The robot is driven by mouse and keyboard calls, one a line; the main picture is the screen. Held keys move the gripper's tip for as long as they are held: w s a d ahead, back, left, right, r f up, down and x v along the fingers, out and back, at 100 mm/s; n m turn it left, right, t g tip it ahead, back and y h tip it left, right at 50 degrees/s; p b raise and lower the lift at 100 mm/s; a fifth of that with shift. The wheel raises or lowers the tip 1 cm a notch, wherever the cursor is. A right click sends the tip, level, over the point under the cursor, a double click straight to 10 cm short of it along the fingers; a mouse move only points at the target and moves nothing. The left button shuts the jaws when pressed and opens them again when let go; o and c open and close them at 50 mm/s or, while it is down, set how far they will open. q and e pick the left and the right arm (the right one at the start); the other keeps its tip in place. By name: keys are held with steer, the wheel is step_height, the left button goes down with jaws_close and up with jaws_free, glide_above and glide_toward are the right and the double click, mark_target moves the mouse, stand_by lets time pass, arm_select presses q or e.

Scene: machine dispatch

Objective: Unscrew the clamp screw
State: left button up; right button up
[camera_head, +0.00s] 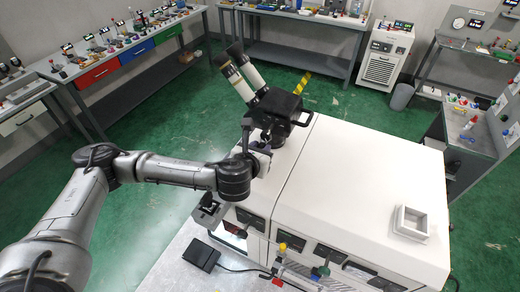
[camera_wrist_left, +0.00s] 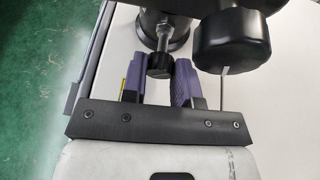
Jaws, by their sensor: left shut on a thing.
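The clamp screw (camera_wrist_left: 160,66) shows in the left wrist view as a black knob on a short metal shaft below a dark round part. My left gripper (camera_wrist_left: 157,74) has its two purple-grey fingers on either side of the knob and is shut on it. In the head view my left gripper (camera_head: 263,150) is at the near side of the black-and-white microscope (camera_head: 270,105) on the white machine (camera_head: 330,180). There the gripper and microscope hide the screw. My right gripper is in neither view.
A black rounded part (camera_wrist_left: 232,42) with a thin metal rod hangs close to the right finger. A small white square tray (camera_head: 410,222) sits on the machine's right side. A black foot pedal (camera_head: 201,255) lies at the front left. The machine's middle top is clear.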

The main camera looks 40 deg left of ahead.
arm_select(q)
steer(key=shift+c, duration=0.4)
steer(key=shift+a+r+n+p, duration=0.15)
steer(key=shift+n+p, duration=0.15)
steer(key=shift+p, duration=0.35)
steer(key=shift+n+h+p, duration=0.4)
steer(key=shift+n+h, duration=0.1)
steer(key=shift+h, duration=0.2)
steer(key=shift+n, duration=0.3)
steer(key=o, duration=0.9)
